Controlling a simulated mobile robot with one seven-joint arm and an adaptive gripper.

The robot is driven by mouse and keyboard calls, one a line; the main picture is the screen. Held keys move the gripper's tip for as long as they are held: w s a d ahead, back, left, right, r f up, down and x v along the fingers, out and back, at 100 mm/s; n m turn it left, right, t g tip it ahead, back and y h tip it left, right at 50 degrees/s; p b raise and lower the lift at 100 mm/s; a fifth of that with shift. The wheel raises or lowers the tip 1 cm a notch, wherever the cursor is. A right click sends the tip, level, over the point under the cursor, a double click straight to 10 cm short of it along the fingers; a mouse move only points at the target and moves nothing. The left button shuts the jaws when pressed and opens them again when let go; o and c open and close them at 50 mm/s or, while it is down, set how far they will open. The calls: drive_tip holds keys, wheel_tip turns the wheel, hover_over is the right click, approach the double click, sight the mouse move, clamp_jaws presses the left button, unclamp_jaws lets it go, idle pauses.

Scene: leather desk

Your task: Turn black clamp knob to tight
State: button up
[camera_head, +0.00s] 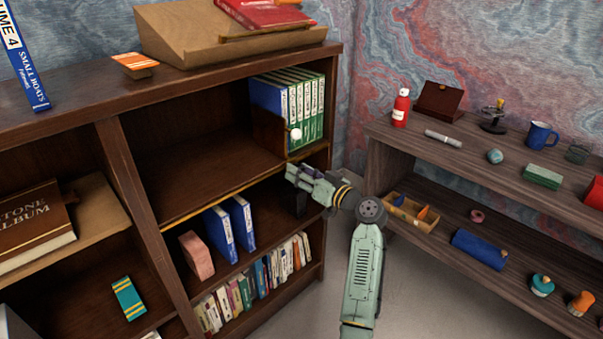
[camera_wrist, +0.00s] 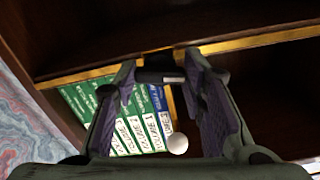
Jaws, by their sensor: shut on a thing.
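The black clamp knob (camera_wrist: 155,75) shows in the wrist view between my fingertips, in front of the gold strip (camera_wrist: 240,42) along the shelf edge. A pale grey mark shows beside it; which way the knob is turned I cannot tell. My gripper (camera_wrist: 160,72) is shut on the knob, one finger on each side. In the head view my gripper (camera_head: 289,172) is at the shelf's front edge, below a brown wooden divider (camera_head: 268,132) with a white ball (camera_head: 296,135). The knob cannot be made out there.
Green and blue binders (camera_head: 300,105) stand upright right of the divider. Blue binders (camera_head: 219,233) and a pink block (camera_head: 196,256) stand on the shelf below. A grey-brown side shelf (camera_head: 470,160) with small items is at the right. The shelf space left of the divider is clear.

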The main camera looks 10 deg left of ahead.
drive_tip(key=shift+m+p, duration=2.9)
drive_tip(key=shift+m, duration=4.4)
drive_tip(key=o, duration=1.2)
drive_tip(key=shift+c, duration=0.2)
drive_tip(key=shift+d, duration=0.1)
drive_tip(key=v, duration=1.2)
